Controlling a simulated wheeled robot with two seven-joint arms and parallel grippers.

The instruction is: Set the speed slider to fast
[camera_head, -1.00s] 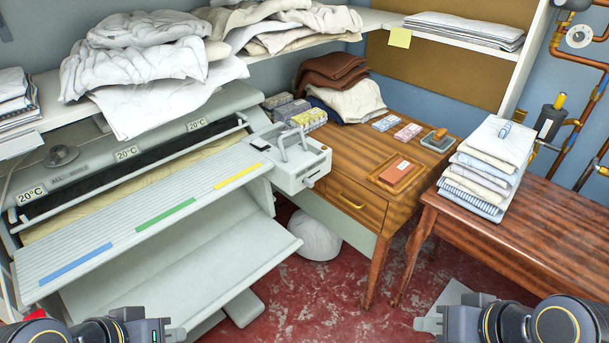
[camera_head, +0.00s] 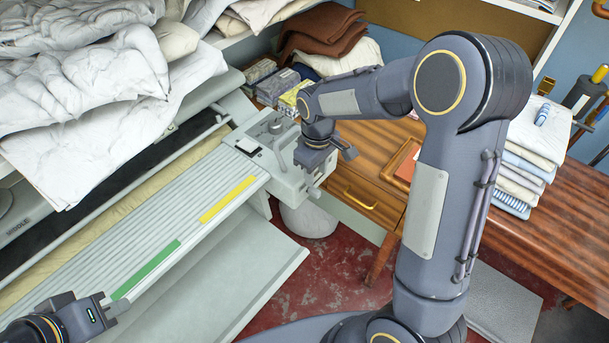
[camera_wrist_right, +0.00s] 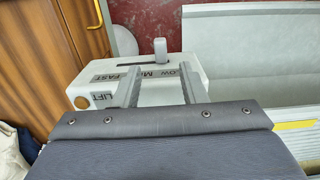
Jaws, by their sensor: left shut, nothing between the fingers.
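The pale control box (camera_head: 262,158) sits at the right end of the ironer. In the right wrist view its top (camera_wrist_right: 90,68) carries a dark slot and labels; LIFT and FAST are readable, others are partly covered. The upright light-grey slider knob (camera_wrist_right: 160,50) stands at the right part of the slot; the bare slot runs left from it. My right gripper (camera_wrist_right: 160,88) is open over the box, one finger on each side of the knob's line, with no clear contact. In the head view my right gripper (camera_head: 330,158) hides the slider. My left gripper (camera_head: 118,306) is shut and empty.
White laundry (camera_head: 90,90) is heaped on the shelf at upper left. The ironer's ribbed feed board (camera_head: 150,225) has green and yellow strips. A wooden desk (camera_head: 375,185) with a drawer stands right of the box. Folded linen (camera_head: 530,150) is stacked on a wooden bench.

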